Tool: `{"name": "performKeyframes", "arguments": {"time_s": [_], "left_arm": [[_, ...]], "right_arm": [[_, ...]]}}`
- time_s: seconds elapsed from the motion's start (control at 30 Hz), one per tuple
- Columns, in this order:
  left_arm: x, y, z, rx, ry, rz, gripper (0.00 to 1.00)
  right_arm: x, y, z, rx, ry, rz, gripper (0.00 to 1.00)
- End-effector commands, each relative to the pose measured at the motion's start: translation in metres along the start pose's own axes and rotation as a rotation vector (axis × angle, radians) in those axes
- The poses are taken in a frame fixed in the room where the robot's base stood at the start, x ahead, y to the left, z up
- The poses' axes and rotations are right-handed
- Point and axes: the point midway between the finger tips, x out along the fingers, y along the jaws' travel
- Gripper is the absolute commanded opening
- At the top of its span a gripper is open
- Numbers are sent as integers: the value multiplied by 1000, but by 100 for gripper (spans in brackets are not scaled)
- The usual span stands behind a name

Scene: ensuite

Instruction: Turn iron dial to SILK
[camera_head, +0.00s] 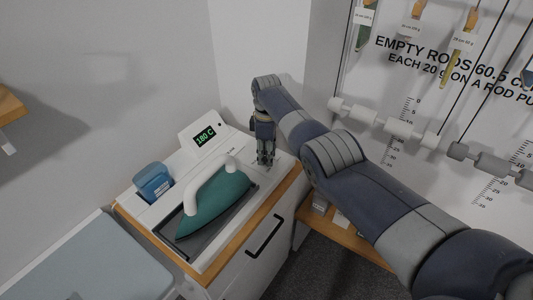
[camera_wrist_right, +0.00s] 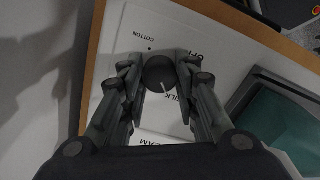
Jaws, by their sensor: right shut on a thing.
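The dark round dial (camera_wrist_right: 159,73) sits on a white panel in the right wrist view, between my right fingertips. A white pointer mark on it points down and to the right, towards the word SILK. Labels COTTON and OFF are also readable on the panel; another at the bottom is partly hidden. My right gripper (camera_head: 265,157) is shut on the dial, at the right end of the white ironing station (camera_head: 178,160). The head view does not show the dial, hidden at the gripper. The teal iron (camera_head: 213,206) with a white handle rests on the station. My left gripper is out of view.
A display (camera_head: 205,138) on the station reads 180 C. A blue container (camera_head: 153,181) stands left of the iron. A pale blue padded board (camera_head: 95,265) is at lower left. A wall chart with hanging rods (camera_head: 445,95) is at right, behind my arm.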

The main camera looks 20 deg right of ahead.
Motion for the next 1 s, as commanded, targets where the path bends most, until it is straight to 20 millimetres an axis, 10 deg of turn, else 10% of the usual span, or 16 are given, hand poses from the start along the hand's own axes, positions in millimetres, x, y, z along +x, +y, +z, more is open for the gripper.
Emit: {"name": "performKeyframes", "arguments": {"time_s": [0.5, 0.53, 0.6, 1.0], "left_arm": [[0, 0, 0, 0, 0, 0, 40], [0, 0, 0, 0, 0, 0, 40], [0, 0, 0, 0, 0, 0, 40], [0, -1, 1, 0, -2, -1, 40]], "right_arm": [[-1, 1, 0, -21, 0, 3, 5], [-1, 1, 0, -21, 0, 3, 31], [-1, 1, 0, -20, 0, 3, 47], [-2, 0, 0, -20, 0, 1, 49]]}}
